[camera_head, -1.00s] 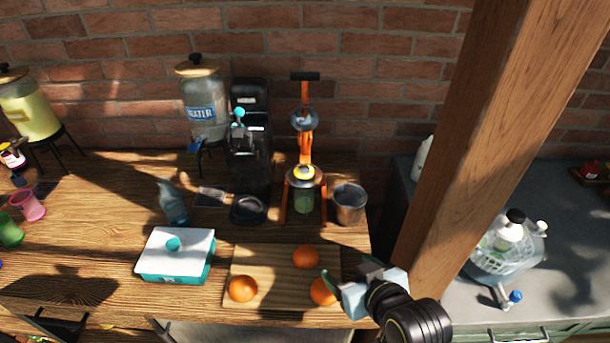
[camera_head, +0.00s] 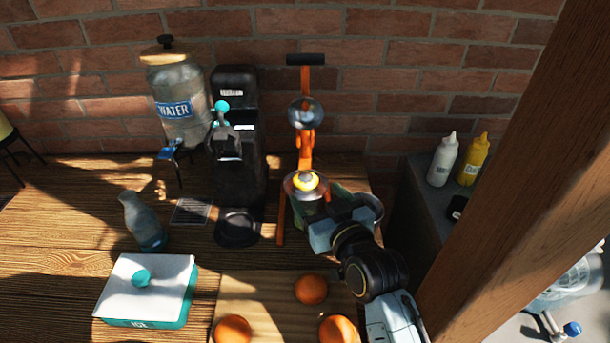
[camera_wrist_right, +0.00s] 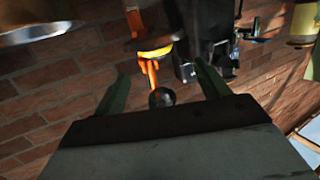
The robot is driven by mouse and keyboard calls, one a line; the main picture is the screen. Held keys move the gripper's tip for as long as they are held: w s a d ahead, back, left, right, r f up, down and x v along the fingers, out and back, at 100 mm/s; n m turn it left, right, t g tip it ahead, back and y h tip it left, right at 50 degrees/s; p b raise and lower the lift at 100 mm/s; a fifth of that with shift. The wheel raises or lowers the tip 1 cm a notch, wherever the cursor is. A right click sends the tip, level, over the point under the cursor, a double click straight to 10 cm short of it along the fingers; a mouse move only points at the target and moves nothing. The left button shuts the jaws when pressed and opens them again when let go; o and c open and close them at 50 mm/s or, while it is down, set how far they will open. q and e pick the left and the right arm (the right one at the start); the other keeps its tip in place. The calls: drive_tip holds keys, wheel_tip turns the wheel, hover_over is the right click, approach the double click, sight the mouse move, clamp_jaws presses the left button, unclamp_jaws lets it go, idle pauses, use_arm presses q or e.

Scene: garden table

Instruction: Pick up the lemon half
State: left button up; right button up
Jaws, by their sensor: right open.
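The lemon half (camera_head: 306,181) is a small yellow piece in the cup of the orange-framed juicer (camera_head: 305,150). In the right wrist view the lemon half (camera_wrist_right: 155,53) shows as a yellow edge ahead, between the finger directions. My right gripper (camera_head: 324,205) is just below and to the right of the lemon half in the head view, in front of the juicer. Its two dark green fingers (camera_wrist_right: 160,82) are spread apart with nothing between them. The gripper partly hides the juicer's lower part. My left gripper is not in view.
A metal cup (camera_head: 371,207) stands partly hidden behind my right gripper. A black machine (camera_head: 236,150) and a water dispenser (camera_head: 180,105) stand left of the juicer. Oranges (camera_head: 311,289) lie on a cutting board (camera_head: 262,293) in front. A wooden post (camera_head: 510,170) rises at right.

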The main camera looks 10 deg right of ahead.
sight(310, 182)
drive_tip(key=x, duration=0.2)
drive_tip(key=shift+w+f, duration=0.1)
drive_tip(key=shift+w, duration=0.3)
drive_tip(key=shift+w+a, duration=0.1)
drive_tip(key=shift+w, duration=0.7)
drive_tip(key=x, duration=0.4)
drive_tip(key=shift+f, duration=0.1)
drive_tip(key=shift+w, duration=0.1)
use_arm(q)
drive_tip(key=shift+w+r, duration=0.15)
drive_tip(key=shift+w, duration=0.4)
use_arm(e)
drive_tip(key=c, duration=1.1)
